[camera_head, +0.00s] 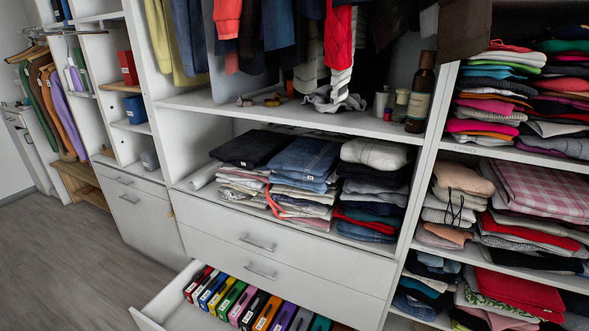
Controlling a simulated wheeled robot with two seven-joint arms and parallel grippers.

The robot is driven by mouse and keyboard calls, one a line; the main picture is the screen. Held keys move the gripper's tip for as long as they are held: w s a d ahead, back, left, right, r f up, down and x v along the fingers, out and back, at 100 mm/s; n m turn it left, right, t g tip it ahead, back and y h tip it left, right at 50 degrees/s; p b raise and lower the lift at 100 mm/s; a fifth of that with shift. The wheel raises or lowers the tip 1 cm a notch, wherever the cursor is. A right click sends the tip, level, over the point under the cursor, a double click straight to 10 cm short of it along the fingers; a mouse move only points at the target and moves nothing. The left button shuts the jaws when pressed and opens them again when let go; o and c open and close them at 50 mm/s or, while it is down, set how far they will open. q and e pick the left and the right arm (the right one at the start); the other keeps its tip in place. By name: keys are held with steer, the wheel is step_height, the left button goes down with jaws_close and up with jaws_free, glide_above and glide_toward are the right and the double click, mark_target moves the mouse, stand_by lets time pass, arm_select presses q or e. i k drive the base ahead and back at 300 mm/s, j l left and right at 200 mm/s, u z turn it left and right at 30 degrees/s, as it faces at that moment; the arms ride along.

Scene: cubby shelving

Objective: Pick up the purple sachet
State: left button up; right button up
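An open drawer (150,321) at the bottom holds a row of slim, upright, coloured packets with small labels. A purple packet (284,317), which looks like the purple sachet, stands toward the right part of the row. Only the upper part of the purple packet shows; the bottom frame edge cuts off the row's lower part. Neither of my grippers is in view.
Two shut drawers with handles (258,243) sit above the open one. Folded clothes (305,158) fill the shelf above them and the shelves at right (530,190). A brown bottle (421,92) stands on the upper shelf. The grey floor (60,270) at left is clear.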

mark_target(77, 85)
steer(key=u, duration=1)
